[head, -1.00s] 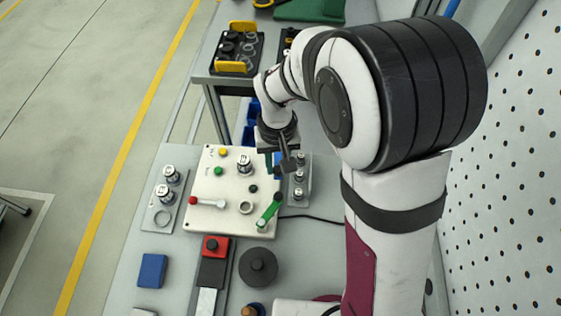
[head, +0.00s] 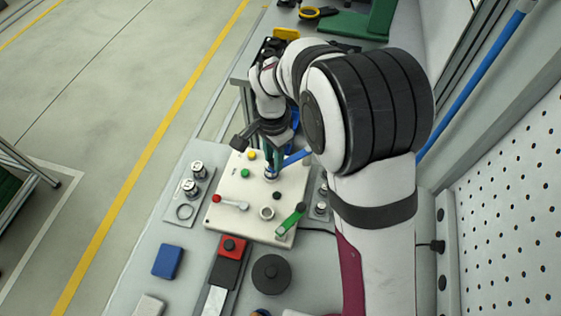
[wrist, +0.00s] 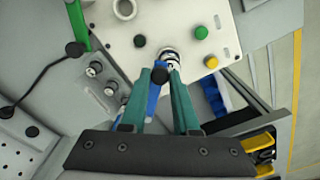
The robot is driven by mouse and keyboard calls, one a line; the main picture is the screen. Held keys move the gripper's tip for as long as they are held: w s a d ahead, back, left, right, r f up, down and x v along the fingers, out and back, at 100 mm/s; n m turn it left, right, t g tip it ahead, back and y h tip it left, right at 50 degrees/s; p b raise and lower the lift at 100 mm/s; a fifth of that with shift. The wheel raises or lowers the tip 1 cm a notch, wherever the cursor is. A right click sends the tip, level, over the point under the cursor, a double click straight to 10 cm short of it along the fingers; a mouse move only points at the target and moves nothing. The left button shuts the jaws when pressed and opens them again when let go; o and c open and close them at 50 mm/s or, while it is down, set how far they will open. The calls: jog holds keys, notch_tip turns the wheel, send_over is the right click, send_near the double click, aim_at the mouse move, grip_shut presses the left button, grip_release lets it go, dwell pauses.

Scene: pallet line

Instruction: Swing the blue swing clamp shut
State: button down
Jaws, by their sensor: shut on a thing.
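The blue swing clamp (head: 294,159) is at the far right part of the cream fixture board (head: 238,217). It also shows in the wrist view (wrist: 152,102), partly hidden by my left green finger. My gripper (head: 272,164) has its green fingers pointing down at the board, shut on the blue clamp. In the wrist view the fingertips (wrist: 167,75) are close to a silver cylinder (wrist: 171,55) standing on the board. I cannot tell whether the clamp touches the cylinder.
A green clamp (head: 290,221) stands at the board's near right, and a red-knobbed lever (head: 232,203) at its left. Green (head: 245,173) and yellow (head: 252,155) buttons are nearby. Plates with silver cylinders flank the board. A blue block (head: 167,261) lies in front.

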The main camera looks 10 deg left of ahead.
jog(key=shift+w+a+m, duration=0.55)
jog(key=shift+w+m, duration=0.15)
jog(key=shift+m, duration=0.3)
jog(key=shift+w, duration=0.1)
jog(key=c, duration=0.7)
grip_release()
jog(key=shift+o, duration=0.2)
notch_tip(320, 180, up, 16)
jog(key=shift+f, duration=0.1)
